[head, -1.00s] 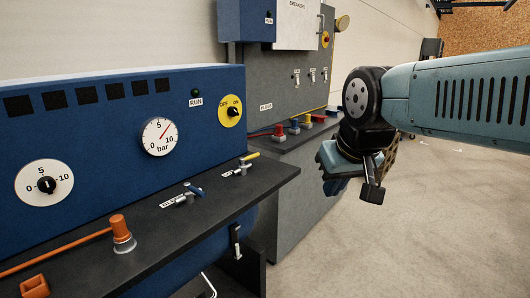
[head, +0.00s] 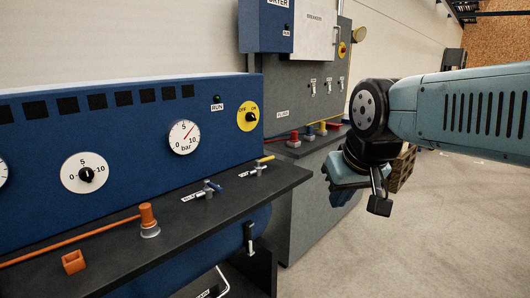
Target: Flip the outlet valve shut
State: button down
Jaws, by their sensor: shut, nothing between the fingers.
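Two small lever valves lie on the dark shelf of the blue panel. My gripper (head: 343,197) hangs to the right of the shelf, in front of the grey cabinet, pointing down. It is shut and empty, apart from both valves. Its fingertips are partly hidden by its own body.
The blue panel (head: 120,135) carries a pressure dial (head: 184,137), a knob dial (head: 84,173) and a yellow switch (head: 249,116). An orange fitting (head: 148,218) stands on the shelf. A black lever (head: 249,236) hangs below the shelf edge. Floor at right is mostly clear.

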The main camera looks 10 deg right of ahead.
aim_at(257, 161)
jog(key=u, duration=0.05)
jog(key=i, duration=0.9)
jog(key=z, duration=0.05)
